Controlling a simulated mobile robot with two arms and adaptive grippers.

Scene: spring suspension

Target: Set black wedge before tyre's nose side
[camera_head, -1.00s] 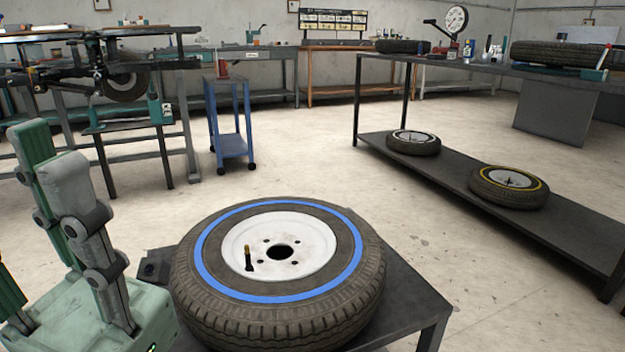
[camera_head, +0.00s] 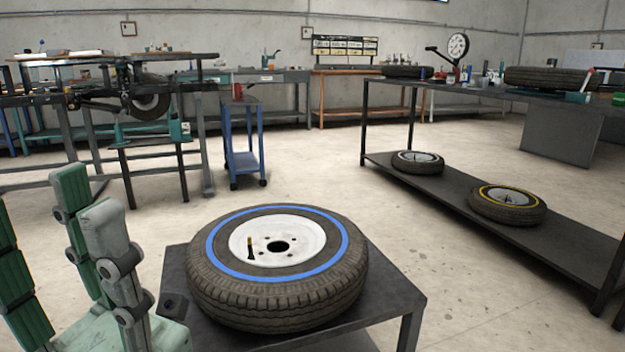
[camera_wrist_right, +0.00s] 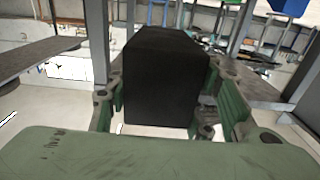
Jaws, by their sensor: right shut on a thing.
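A tyre (camera_head: 205,286) with a blue ring and white rim lies flat on a low dark table (camera_head: 395,300). A dark valve stem with a yellowish tip (camera_head: 250,246) stands up from its rim. In the right wrist view, a black block, the wedge (camera_wrist_right: 165,80), sits between the green fingers of my right gripper (camera_wrist_right: 165,105), which is shut on it. Its far side is hidden. The head view does not show the right gripper or the wedge. My left gripper (camera_head: 50,270) is at the lower left, left of the tyre, fingers up, apart and empty.
A blue trolley (camera_head: 243,150) stands behind. The floor between is clear.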

